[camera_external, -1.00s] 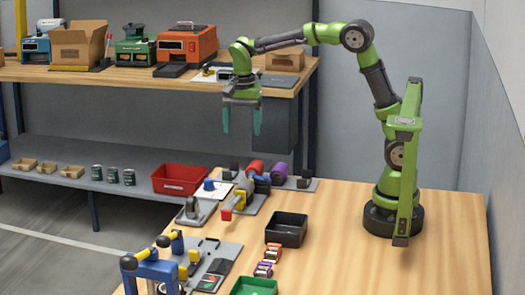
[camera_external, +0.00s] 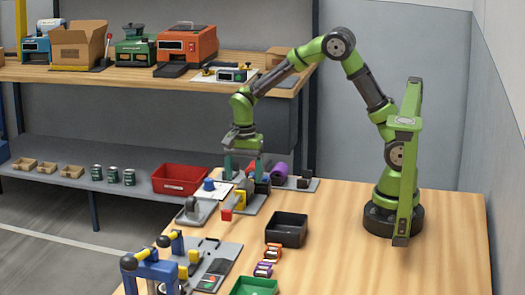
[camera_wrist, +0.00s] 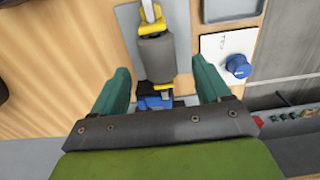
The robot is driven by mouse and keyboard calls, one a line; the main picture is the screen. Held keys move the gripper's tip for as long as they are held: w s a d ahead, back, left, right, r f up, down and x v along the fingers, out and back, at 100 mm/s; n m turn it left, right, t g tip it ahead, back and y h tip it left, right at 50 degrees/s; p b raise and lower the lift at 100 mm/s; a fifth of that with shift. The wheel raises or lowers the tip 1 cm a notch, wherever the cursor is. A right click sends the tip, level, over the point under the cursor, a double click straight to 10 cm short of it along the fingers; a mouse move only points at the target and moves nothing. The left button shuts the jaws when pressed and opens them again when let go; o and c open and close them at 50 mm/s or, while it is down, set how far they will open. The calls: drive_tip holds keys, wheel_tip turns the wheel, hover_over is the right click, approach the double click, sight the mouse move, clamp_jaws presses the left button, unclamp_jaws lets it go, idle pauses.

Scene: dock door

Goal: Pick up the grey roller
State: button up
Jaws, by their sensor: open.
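The grey roller (camera_wrist: 156,58) lies between yellow end pieces on a grey plate (camera_wrist: 128,18), with a blue part near its lower end in the wrist view. In the external view the roller (camera_external: 247,185) is small and partly hidden behind my fingers. My gripper (camera_wrist: 160,78) is open and empty, pointing down above the roller's station. Its two teal fingers appear on either side of the roller's line, with gaps on both sides. In the external view my gripper (camera_external: 243,170) is low over the station at the bench's back edge.
A purple roller (camera_external: 280,171) and a red one stand close behind my fingers. A blue knob (camera_wrist: 238,66) on a white card is to the right in the wrist view. A black tray (camera_external: 287,231) and red bin (camera_external: 180,180) are nearby.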

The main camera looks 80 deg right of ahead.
sight(244, 182)
wheel_tip(244, 182, down, 3)
drive_tip(key=shift+a+f, duration=0.15)
drive_tip(key=shift+f, duration=0.05)
drive_tip(key=shift+r, duration=0.1)
drive_tip(key=c, duration=1.2)
drive_tip(key=shift+c, duration=0.2)
